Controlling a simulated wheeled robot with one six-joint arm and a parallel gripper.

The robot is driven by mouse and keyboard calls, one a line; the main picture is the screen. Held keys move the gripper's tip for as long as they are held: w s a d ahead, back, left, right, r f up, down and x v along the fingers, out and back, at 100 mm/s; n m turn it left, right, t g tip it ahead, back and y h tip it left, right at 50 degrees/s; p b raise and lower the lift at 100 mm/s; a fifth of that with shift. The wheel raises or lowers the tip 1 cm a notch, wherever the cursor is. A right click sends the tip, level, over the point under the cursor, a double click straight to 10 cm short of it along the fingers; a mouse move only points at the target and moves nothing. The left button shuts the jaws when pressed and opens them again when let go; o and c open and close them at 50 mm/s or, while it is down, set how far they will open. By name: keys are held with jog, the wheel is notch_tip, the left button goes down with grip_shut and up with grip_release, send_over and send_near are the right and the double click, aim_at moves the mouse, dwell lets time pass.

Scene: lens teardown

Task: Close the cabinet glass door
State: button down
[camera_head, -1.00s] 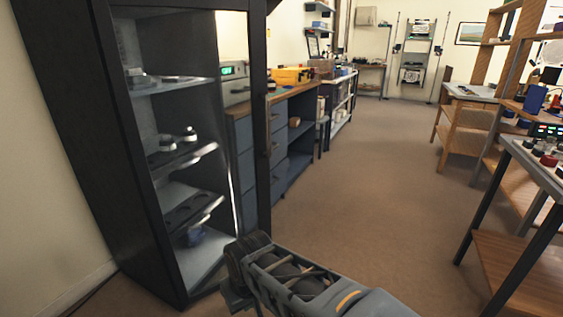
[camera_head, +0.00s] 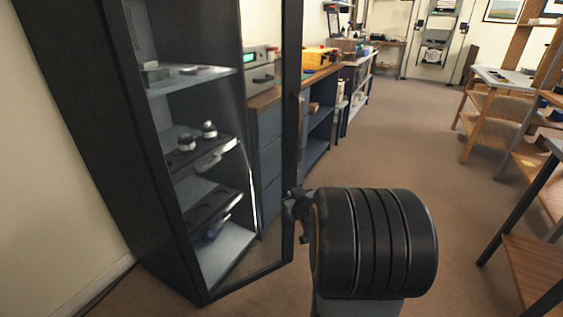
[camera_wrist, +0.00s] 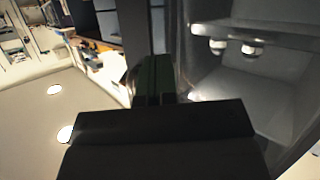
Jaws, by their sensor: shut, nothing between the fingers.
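The dark cabinet (camera_head: 105,140) stands at the left of the head view, with shelves and small lens parts inside. Its glass door's dark upright frame (camera_head: 291,80) rises at the right, with a vertical handle (camera_head: 302,125). The door stands ajar; the blue drawers show through its glass. My gripper (camera_head: 297,206) is shut and empty, low beside the door's free edge below the handle. My wrist hides part of it, and I cannot tell whether it touches the frame. In the wrist view the fingers (camera_wrist: 155,80) point toward a dark upright, with a cabinet shelf (camera_wrist: 265,35) at right.
A counter with blue drawers (camera_head: 270,155) runs behind the door, with an instrument (camera_head: 258,70) on top. Wooden shelving and tables (camera_head: 490,120) stand at the right. The brown floor (camera_head: 405,140) between is open.

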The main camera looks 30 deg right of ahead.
notch_tip(320, 180, up, 2)
jog(key=s+d+t+y+p, duration=0.1)
jog(key=d+t+y, duration=0.1)
jog(key=d+t, duration=0.1)
jog(key=t+b, duration=0.1)
jog(key=b, duration=0.2)
send_near(279, 164)
jog(key=shift+n+y, duration=0.3)
jog(key=shift+n, duration=0.1)
jog(key=w, duration=0.7)
jog(key=shift+w+d+f, duration=0.2)
jog(key=shift+w+d, duration=0.1)
